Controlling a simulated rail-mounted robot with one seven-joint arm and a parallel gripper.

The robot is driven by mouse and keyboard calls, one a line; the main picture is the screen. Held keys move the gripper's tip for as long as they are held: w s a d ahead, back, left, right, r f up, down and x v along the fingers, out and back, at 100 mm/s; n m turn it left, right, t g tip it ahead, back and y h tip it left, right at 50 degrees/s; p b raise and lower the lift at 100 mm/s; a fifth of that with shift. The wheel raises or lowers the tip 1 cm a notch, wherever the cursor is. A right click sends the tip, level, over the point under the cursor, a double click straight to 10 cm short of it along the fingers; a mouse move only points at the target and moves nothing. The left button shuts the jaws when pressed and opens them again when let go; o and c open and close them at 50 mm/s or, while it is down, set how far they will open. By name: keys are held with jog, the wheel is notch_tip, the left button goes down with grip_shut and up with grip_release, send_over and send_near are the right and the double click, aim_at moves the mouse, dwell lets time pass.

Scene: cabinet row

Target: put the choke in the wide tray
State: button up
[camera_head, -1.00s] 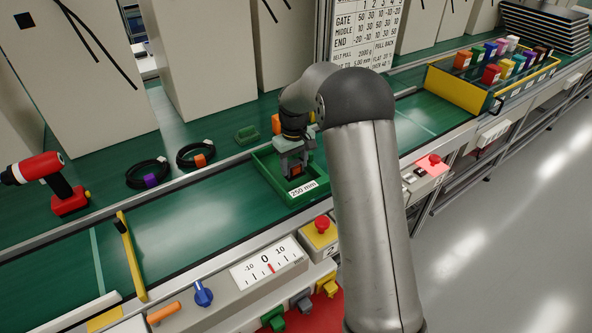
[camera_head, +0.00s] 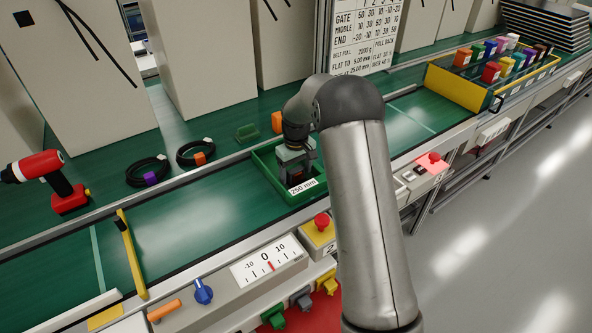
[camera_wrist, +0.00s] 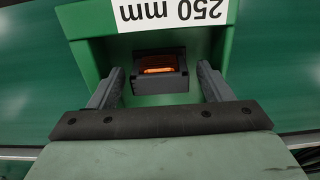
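The choke, a dark block with an orange copper-coloured winding, is inside the green tray in the wrist view (camera_wrist: 160,70). The tray (camera_head: 315,188) carries a "250 mm" label, which also shows upside down in the wrist view (camera_wrist: 172,12). My gripper (camera_wrist: 160,88) is open, with one finger on each side of the choke and a visible gap to it on both sides. In the head view my gripper (camera_head: 297,172) reaches down into the tray and mostly hides the choke.
A yellow bin of coloured blocks (camera_head: 460,88) stands at the back right. Two black cable coils (camera_head: 148,172) and a red drill (camera_head: 68,200) lie left of the tray. A yellow bar (camera_head: 130,255) crosses the belt.

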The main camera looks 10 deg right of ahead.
aim_at(296, 171)
notch_tip(296, 171, up, 12)
jog(key=s+a+r+m, duration=0.1)
jog(key=s+r, duration=0.2)
jog(key=s, duration=0.5)
jog(key=s+a+r+m, duration=0.1)
jog(key=s+r, duration=0.2)
jog(key=s, duration=0.5)
jog(key=s+f+m, duration=0.1)
jog(key=s+f, duration=0.1)
jog(key=s, duration=0.9)
jog(key=s+f, duration=0.2)
jog(key=s, duration=0.8)
jog(key=shift+s+a+f+m, duration=0.2)
jog(key=shift+s+f+m, duration=0.15)
jog(key=shift+s+m, duration=0.05)
